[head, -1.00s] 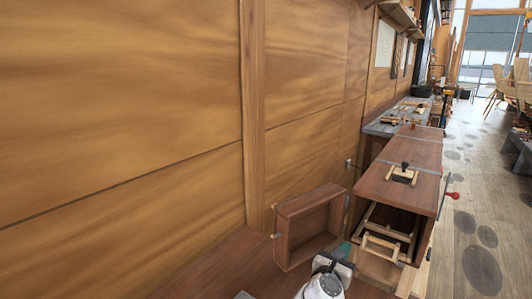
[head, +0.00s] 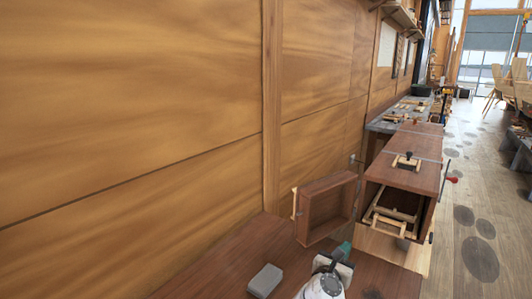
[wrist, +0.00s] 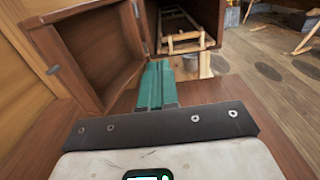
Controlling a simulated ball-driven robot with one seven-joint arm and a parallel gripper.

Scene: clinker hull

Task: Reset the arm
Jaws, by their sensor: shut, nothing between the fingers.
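My gripper (wrist: 156,85) shows in the wrist view as teal fingers beyond a dark plate, closed together with nothing between them. In the head view my gripper (head: 343,250) is a small teal tip at the bottom, beside the opened door of a wooden cabinet. It is above the brown worktop (head: 215,262), and I cannot tell how high. The gripper points toward the cabinet opening, outside it.
The wooden cabinet (head: 409,176) is open, with a pale wooden frame (head: 392,217) inside. Its tray-like door (head: 325,208) stands swung out to the left, close to my gripper. A grey block (head: 265,280) lies on the worktop. Floor (head: 475,190) is open at right.

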